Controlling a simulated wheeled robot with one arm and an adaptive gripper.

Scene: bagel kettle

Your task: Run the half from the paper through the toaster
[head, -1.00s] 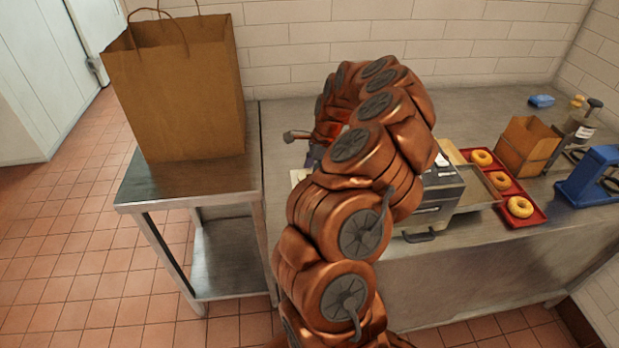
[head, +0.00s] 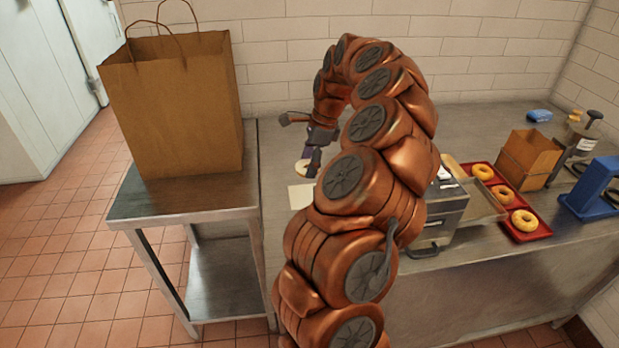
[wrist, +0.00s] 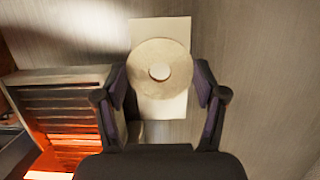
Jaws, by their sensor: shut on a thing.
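My gripper (wrist: 160,88) is shut on the bagel half (wrist: 160,50), a pale ring held between the two fingers. In the wrist view the half shows face-on, over the paper (wrist: 160,110). In the head view the half (head: 301,168) hangs at the gripper (head: 312,162), apart from the paper (head: 300,197) on the counter. The toaster (head: 447,213) is a metal box right of my arm, partly hidden by it. Its glowing orange slatted opening (wrist: 65,115) shows at the left of the wrist view.
A red tray (head: 537,235) with bagels (head: 524,220) lies right of the toaster. A brown cardboard box (head: 530,158), a blue device (head: 592,190) and a blue item (head: 539,115) stand farther right. A large paper bag (head: 175,110) stands on the left side table (head: 185,203).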

